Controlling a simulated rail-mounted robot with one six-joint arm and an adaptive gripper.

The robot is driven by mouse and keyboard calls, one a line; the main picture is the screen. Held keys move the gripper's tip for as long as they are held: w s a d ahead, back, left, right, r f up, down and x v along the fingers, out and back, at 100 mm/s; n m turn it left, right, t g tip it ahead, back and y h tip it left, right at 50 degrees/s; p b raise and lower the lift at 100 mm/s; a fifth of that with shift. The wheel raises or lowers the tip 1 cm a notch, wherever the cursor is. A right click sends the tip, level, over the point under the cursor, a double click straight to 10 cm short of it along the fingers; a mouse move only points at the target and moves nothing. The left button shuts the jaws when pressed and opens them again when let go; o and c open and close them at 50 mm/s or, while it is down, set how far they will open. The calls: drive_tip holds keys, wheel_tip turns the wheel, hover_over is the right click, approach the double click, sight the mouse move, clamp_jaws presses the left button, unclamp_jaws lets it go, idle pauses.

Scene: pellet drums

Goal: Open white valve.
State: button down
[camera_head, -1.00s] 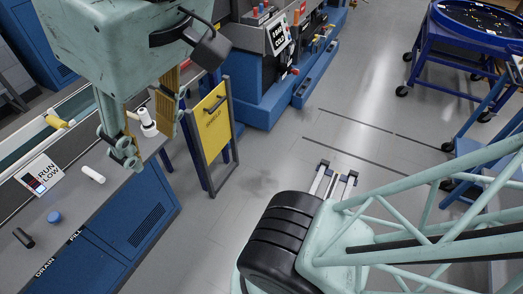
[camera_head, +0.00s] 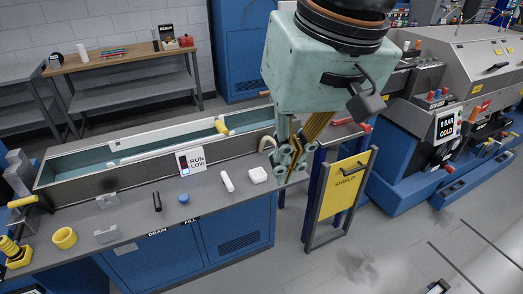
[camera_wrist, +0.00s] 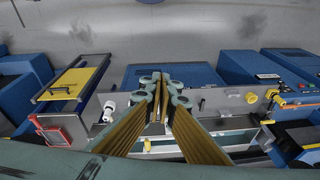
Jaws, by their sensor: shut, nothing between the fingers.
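Two white pieces lie on the grey bench top in the head view: a short white cylindrical handle (camera_head: 227,181) and a blocky white piece (camera_head: 257,174) to its right. A curved white fitting (camera_head: 268,144) stands just left of my fingers; I cannot tell which of these is the white valve. In the wrist view a white fitting (camera_wrist: 108,108) shows left of my fingers. My gripper (camera_head: 289,166) points down over the bench's right end, shut and empty, apart from the white pieces. It also shows in the wrist view (camera_wrist: 163,80), where its fingers hide part of the bench.
A black handle (camera_head: 157,201) and a blue cap (camera_head: 183,198) sit near the DRAIN and FILL labels. A RUN LOW sign (camera_head: 191,161) stands behind. A yellow-handled part (camera_head: 221,126) is on the trough. The yellow shield (camera_head: 345,188) stands close right of my gripper.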

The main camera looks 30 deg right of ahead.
drive_tip(key=w+d+f+m+g+y, duration=0.25)
drive_tip(key=w+f+m, duration=0.25)
drive_tip(key=w, duration=0.8)
drive_tip(key=w+d+f+m+g+y, duration=0.1)
drive_tip(key=w+d+f+m+y, duration=0.25)
drive_tip(key=w, duration=0.85)
drive_tip(key=w+d+f+m, duration=0.2)
drive_tip(key=w+d+f, duration=0.1)
drive_tip(key=f, duration=0.3)
drive_tip(key=w+d+f+m, duration=0.2)
drive_tip(key=w+f+m, duration=0.1)
drive_tip(key=w+f, duration=0.3)
drive_tip(key=w+d+f+m+y, duration=0.1)
drive_tip(key=w+d+f+m, duration=0.1)
drive_tip(key=f, duration=0.6)
drive_tip(key=shift+w+d, duration=0.85)
drive_tip(key=shift+w, duration=0.35)
drive_tip(key=shift+f+m+t, duration=0.1)
drive_tip(key=shift+m+t, duration=0.15)
